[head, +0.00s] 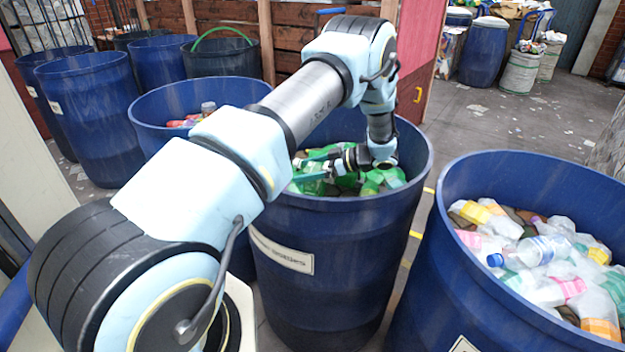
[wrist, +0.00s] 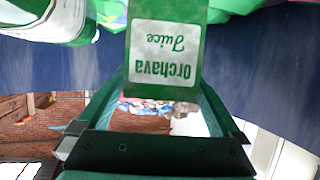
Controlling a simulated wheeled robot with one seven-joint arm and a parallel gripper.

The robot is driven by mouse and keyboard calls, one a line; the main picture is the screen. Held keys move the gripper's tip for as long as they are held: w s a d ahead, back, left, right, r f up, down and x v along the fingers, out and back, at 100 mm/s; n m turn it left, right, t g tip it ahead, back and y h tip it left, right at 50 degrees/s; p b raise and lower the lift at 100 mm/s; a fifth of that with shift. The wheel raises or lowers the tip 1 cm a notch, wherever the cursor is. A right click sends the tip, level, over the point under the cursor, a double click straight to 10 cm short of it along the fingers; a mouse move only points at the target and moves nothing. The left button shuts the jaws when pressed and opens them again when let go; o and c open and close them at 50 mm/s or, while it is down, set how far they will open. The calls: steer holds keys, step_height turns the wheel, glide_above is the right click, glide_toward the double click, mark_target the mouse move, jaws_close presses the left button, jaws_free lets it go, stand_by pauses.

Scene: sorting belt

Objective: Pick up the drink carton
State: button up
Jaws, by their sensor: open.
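The green drink carton (wrist: 164,95), with a pale label reading "Orchava Juice", shows upside down at the top centre of the wrist view. My gripper (wrist: 166,88) is open, with a finger to either side of the carton's near end; I cannot tell whether either finger touches it. In the head view my gripper (head: 325,164) is inside the middle blue barrel (head: 330,235), just over green bottles and packs. I cannot pick the carton out from them there.
A white-and-green bottle (wrist: 45,22) lies at the top left of the wrist view. The barrel's blue wall is close behind. Another blue barrel (head: 440,270) at right holds clear plastic bottles. A barrel (head: 160,115) behind left holds reddish items.

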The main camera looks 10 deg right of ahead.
steer(key=shift+x, duration=0.75)
steer(key=shift+c, duration=0.4)
steer(key=c, duration=1.1)
steer(key=shift+r, duration=0.1)
